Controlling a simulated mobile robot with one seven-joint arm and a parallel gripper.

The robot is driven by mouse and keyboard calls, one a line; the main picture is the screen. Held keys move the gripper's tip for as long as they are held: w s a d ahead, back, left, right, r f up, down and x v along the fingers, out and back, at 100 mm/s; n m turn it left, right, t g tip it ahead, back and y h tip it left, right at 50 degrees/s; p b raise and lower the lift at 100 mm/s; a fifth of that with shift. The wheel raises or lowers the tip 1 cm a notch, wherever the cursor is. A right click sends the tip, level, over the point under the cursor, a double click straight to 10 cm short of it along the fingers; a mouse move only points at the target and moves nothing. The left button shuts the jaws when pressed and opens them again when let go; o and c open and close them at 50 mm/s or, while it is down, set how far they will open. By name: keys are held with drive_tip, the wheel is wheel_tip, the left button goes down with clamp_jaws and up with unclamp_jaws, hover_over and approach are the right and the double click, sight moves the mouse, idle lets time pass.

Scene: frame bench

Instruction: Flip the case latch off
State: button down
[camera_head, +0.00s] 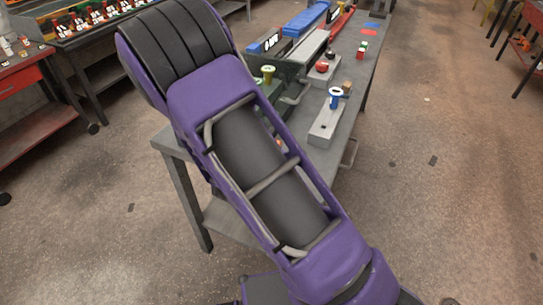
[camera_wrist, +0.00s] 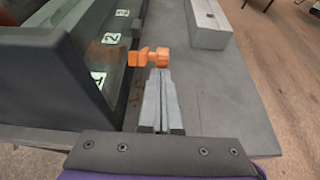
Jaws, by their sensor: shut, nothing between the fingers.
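The orange latch (camera_wrist: 150,57) shows in the wrist view, with a knob at its right end and a block at its left end. It sits beside the dark case (camera_wrist: 45,75), whose clear or glossy panel carries labels with numbers. My gripper (camera_wrist: 159,72) is shut and empty, with its fingertips right at the latch's near side; I cannot tell whether they touch it. In the head view my purple arm hides my gripper and most of the near bench end. A small orange spot (camera_head: 278,142) shows just past my arm.
The grey bench (camera_wrist: 225,85) is bare right of my gripper. A grey block (camera_wrist: 208,22) stands farther right. In the head view, a grey block with a blue knob (camera_head: 334,98), a yellow-green knob (camera_head: 268,72) and a red button (camera_head: 322,67) stand along the bench.

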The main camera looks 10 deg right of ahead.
drive_tip(key=shift+w+d+r, duration=0.15)
drive_tip(key=shift+w+r, duration=0.05)
drive_tip(key=shift+r, duration=0.35)
drive_tip(key=shift+w+d+r, duration=0.15)
drive_tip(key=shift+w+r, duration=0.05)
drive_tip(key=shift+r, duration=0.45)
drive_tip(key=shift+r, duration=0.1)
